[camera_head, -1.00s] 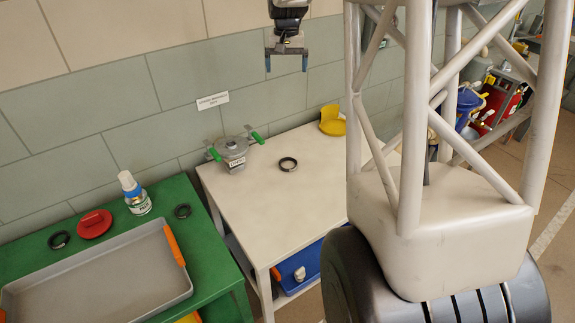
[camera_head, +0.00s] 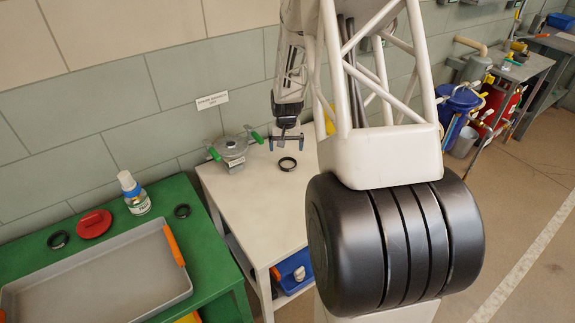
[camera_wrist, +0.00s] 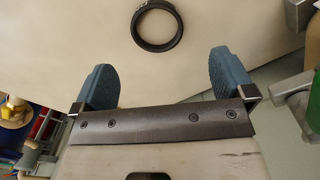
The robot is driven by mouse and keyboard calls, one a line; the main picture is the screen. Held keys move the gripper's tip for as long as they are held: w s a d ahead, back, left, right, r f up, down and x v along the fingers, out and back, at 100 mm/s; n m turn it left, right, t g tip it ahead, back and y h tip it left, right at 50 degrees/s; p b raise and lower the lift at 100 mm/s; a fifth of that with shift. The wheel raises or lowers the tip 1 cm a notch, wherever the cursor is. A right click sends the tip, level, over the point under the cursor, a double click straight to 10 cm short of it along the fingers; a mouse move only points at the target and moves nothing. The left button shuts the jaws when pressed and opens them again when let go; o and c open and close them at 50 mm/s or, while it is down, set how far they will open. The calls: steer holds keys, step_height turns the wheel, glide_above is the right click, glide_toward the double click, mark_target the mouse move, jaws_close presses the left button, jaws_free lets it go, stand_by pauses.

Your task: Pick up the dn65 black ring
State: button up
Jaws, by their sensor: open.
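A black ring (camera_head: 287,170) lies flat on the white table, right of the grey valve body. It also shows in the wrist view (camera_wrist: 157,49), top centre, beyond the fingertips. My gripper (camera_head: 286,146) is open and empty, with blue-grey fingers, above the table near this ring. In the wrist view my gripper (camera_wrist: 162,66) has its fingers wide apart, the ring lying ahead between their lines and not touched. Two other black rings lie on the green table, one at the left (camera_head: 51,241) and one at the right (camera_head: 183,217). No size marking is readable on any ring.
The grey valve body (camera_head: 234,150) with green handles stands close left of the ring on the white table (camera_head: 245,193). The green table (camera_head: 218,267) holds a grey tray (camera_head: 95,275), a red disc (camera_head: 94,224) and a white bottle (camera_head: 136,195). A wall stands behind.

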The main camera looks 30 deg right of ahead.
mark_target(287, 167)
steer(key=shift+f, duration=0.25)
steer(key=shift+f, duration=1.25)
steer(key=shift+s+d+f, duration=0.1)
steer(key=shift+f, duration=1.2)
steer(key=shift+s+d+f, duration=0.1)
steer(key=shift+f, duration=1.2)
steer(key=shift+c, duration=0.3)
steer(key=c, duration=0.9)
steer(key=shift+c, duration=0.2)
steer(key=shift+r, duration=0.2)
